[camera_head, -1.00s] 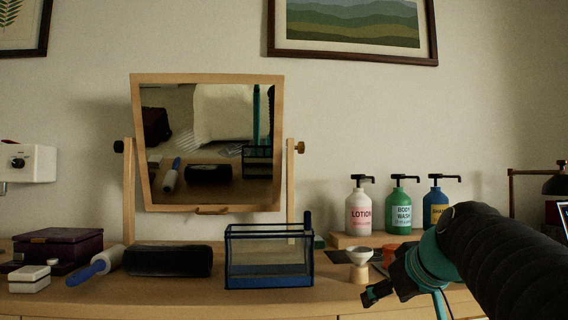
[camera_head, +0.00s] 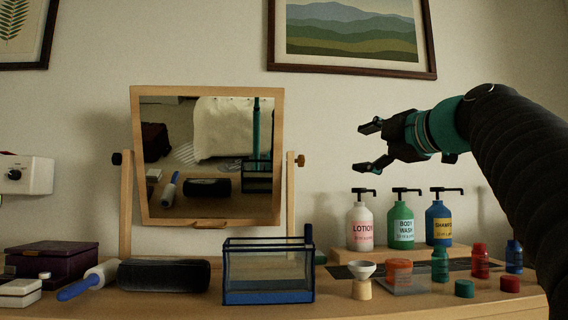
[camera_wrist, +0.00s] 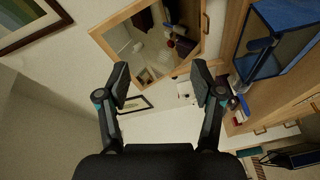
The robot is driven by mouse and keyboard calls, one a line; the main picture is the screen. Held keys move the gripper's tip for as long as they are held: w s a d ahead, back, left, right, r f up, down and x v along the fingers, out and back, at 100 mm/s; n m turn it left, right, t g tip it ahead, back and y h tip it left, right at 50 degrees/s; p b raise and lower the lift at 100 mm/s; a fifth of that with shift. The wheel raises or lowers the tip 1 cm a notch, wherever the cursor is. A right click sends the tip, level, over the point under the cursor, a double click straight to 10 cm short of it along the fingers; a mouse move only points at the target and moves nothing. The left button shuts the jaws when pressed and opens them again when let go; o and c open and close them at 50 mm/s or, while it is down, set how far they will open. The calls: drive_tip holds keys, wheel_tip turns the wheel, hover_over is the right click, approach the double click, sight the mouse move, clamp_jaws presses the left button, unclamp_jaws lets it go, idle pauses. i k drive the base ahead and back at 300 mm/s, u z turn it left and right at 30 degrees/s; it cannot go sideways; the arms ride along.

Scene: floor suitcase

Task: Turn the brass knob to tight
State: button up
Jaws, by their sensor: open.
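A wood-framed tilting mirror (camera_head: 138,150) stands on the dresser between two posts. A small brass knob (camera_head: 300,160) sits on the outer side of its right post, and a darker knob (camera_head: 117,158) sits on the left post. My gripper (camera_head: 366,147) is open and empty, in the air to the right of the brass knob and roughly level with it. Its fingers point left, apart from the knob. In the wrist view the open fingers (camera_wrist: 160,84) frame the wall, with the mirror (camera_wrist: 150,75) above them. I cannot make out the brass knob there.
Pump bottles (camera_head: 403,225) stand below my gripper. A framed picture (camera_head: 350,72) hangs above.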

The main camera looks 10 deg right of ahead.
sight(301, 161)
drive_tip(key=i, duration=0.95)
